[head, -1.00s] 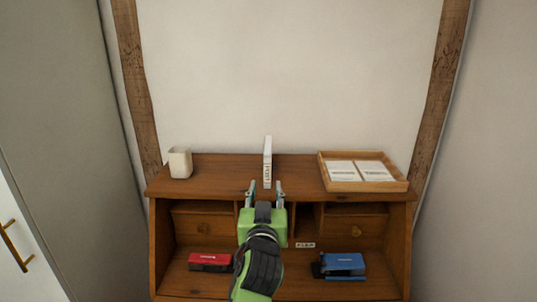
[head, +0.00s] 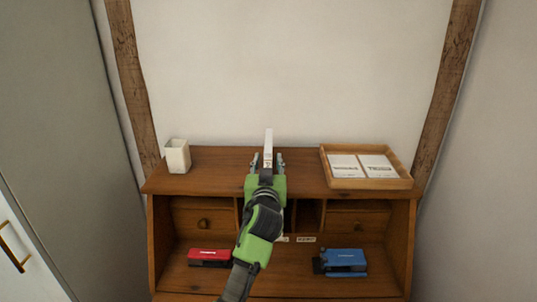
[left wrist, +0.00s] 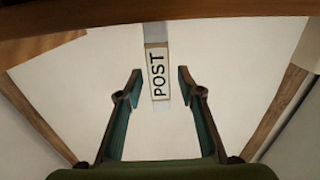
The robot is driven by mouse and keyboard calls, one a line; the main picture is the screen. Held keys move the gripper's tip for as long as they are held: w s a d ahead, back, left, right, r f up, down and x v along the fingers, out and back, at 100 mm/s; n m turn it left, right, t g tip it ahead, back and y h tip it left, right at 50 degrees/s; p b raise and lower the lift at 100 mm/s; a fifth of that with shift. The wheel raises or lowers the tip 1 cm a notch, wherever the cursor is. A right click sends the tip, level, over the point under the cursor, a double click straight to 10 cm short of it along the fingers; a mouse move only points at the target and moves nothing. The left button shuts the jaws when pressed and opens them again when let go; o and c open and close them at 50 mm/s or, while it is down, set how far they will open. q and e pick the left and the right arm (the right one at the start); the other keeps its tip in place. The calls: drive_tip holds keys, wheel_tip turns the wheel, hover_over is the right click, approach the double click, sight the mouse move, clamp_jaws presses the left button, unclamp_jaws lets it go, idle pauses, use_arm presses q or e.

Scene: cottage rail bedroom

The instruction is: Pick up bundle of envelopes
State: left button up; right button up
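The bundle of envelopes (head: 268,142) is a thin white upright stack on top of the wooden desk, near its middle. In the left wrist view its end (left wrist: 157,42) is grey-white with a cream band marked POST. My left gripper (head: 267,160) is over the desk top in front of the bundle. Its fingers are open, one on each side of the bundle. In the left wrist view the gripper (left wrist: 160,76) shows a gap between each finger and the bundle. The gripper hides the bundle's lower part in the head view. My right gripper is not in view.
A white cup (head: 177,156) stands at the desk top's left. A wooden tray (head: 372,184) with white cards is at the right. A red stapler (head: 209,257) and a blue hole-punch-like object (head: 344,261) lie on the lower shelf. The wall is behind.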

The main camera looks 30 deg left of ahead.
use_arm(q)
drive_tip(key=p+x, duration=0.1)
drive_tip(key=x, duration=0.3)
drive_tip(key=shift+r+p, duration=0.1)
drive_tip(key=shift+p, duration=0.2)
drive_tip(key=shift+w+a, duration=0.25)
drive_tip(key=shift+w, duration=0.1)
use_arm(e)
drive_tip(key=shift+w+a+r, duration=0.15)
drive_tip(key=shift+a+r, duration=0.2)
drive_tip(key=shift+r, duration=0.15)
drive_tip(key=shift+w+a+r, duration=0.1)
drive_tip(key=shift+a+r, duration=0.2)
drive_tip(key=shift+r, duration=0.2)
use_arm(q)
clamp_jaws()
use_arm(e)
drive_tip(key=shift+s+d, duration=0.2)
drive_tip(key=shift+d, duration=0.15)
